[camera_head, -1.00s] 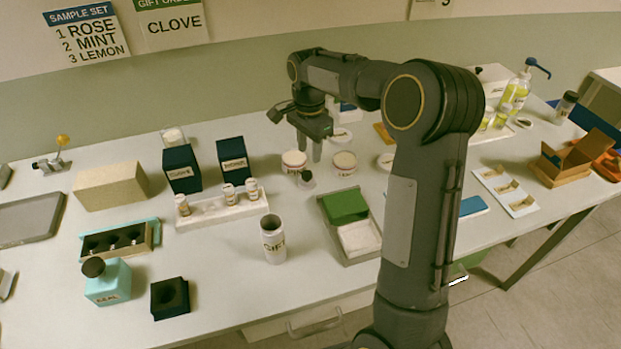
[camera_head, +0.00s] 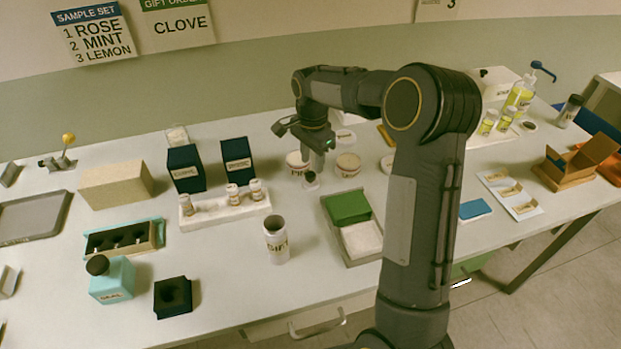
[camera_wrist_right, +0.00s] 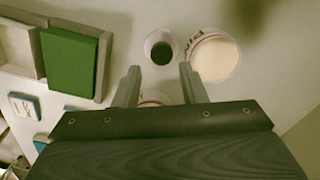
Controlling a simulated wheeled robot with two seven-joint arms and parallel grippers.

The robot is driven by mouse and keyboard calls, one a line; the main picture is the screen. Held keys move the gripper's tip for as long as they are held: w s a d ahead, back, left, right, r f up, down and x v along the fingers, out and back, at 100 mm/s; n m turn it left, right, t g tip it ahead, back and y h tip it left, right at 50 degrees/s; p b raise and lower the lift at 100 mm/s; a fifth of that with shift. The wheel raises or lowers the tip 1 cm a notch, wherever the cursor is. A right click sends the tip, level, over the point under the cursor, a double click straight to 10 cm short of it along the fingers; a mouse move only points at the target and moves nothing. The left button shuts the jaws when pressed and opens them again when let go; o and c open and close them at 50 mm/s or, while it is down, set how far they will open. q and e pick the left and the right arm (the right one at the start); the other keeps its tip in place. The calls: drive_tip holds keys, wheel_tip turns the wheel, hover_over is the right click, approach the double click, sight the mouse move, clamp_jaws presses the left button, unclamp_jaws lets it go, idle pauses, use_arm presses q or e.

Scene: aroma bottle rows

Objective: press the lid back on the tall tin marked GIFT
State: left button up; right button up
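The tall white tin marked GIFT (camera_head: 277,242) stands upright on the table, its top open and dark inside. My right gripper (camera_head: 313,167) is behind it and to its right, pointing down. In the right wrist view its two fingers (camera_wrist_right: 160,72) are apart with nothing gripped. A small round whitish piece with a dark middle (camera_wrist_right: 161,48), perhaps the lid, lies just beyond the fingertips. It also shows in the head view (camera_head: 310,181), below the fingers. Whether the fingers straddle it is unclear. My left gripper is out of view.
Two low round tins (camera_head: 348,165) (camera_head: 296,160) stand close to my right gripper. A grey tray with a green block (camera_head: 347,207) lies to the right of the GIFT tin. A white rack with small bottles (camera_head: 222,207) is to its left.

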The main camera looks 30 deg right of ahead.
sight(311, 174)
wheel_tip(311, 174, down, 5)
drive_tip(key=shift+a+r+p, duration=0.15)
drive_tip(key=shift+r+p, duration=0.05)
drive_tip(key=shift+p, duration=0.1)
drive_tip(key=shift+w, duration=0.1)
drive_tip(key=c, duration=0.8)
